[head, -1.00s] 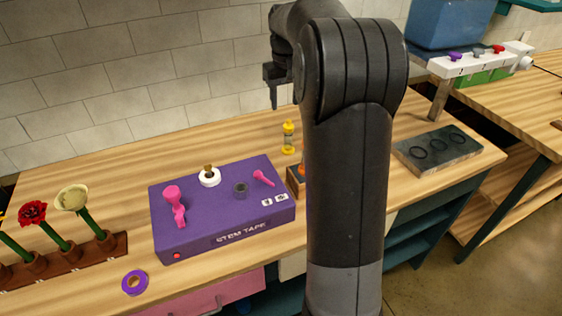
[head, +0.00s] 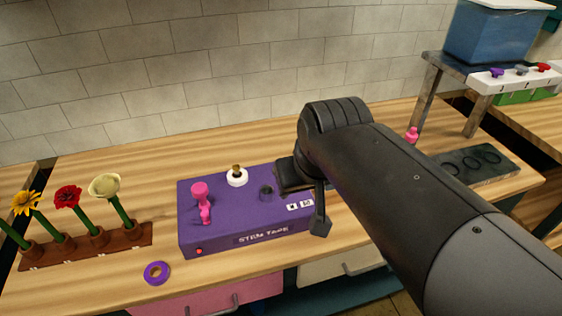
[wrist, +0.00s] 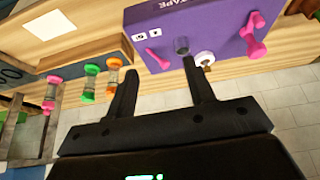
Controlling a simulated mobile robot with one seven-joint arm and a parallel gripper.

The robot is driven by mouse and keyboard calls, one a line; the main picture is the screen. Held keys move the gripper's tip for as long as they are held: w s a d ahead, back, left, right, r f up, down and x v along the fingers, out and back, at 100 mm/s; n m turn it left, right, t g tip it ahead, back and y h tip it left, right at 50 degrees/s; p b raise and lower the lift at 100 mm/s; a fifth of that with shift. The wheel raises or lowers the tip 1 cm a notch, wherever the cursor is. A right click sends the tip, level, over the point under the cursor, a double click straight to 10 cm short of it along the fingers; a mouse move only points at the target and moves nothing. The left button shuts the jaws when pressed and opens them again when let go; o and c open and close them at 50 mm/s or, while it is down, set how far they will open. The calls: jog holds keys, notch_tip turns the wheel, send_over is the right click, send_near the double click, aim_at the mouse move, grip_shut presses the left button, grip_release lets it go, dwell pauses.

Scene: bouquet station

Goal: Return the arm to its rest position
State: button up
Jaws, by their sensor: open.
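My arm reaches in from the lower right of the head view, across the right part of the bench.
A wooden rack (head: 85,247) with yellow, red and cream flowers stands at the left. A purple tape ring (head: 156,273) lies in front. A blue bin (head: 495,35) sits on a raised shelf at the right. Small pink, green and orange vials (wrist: 90,82) show in the wrist view.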

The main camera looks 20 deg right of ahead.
jog(key=s+f, duration=0.2)
jog(key=shift+s+a, duration=0.35)
jog(key=shift+s, duration=0.05)
jog(key=shift+o, duration=0.5)
jog(key=shift+r, duration=0.1)
